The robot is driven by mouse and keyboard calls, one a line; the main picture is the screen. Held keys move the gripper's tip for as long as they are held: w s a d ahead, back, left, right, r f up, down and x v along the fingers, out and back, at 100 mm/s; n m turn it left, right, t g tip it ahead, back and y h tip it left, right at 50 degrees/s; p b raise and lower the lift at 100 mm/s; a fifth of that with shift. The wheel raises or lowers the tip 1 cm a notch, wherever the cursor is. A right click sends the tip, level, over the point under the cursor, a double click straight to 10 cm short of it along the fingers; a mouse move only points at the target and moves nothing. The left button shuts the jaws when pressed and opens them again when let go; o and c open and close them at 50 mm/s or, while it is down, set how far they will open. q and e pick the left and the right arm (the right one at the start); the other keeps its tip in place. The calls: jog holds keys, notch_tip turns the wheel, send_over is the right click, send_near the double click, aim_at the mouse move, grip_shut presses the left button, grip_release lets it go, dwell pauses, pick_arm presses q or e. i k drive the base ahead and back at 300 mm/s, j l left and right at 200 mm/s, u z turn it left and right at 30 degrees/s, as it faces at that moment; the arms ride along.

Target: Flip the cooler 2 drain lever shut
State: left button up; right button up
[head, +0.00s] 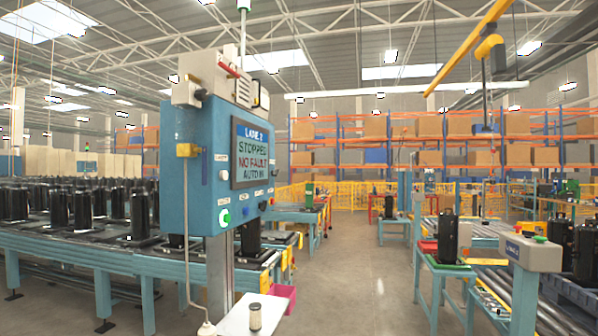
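Neither of my grippers shows in the head view. A blue control cabinet (215,165) stands on a grey post at centre left. Its screen (252,152) reads "LANE 2", "STOPPED", "NO FAULT" and "AUTO IN". On the cabinet's left side is a small brass-coloured valve (189,150), with a narrow lever (177,172) hanging downward beside it. A thin pale pipe (187,240) runs down from there. No readable label marks this as the cooler 2 drain, so I cannot tell whether it is that lever.
A conveyor (75,240) with many black cylinders runs along the left. A small shelf (250,318) bearing a spool and a pink bin (283,298) sit below the cabinet. A teal stand (447,268) with a black cylinder is at right. The grey aisle floor (350,270) between is clear.

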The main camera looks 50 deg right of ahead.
aim_at(204, 150)
jog(key=z, duration=0.95)
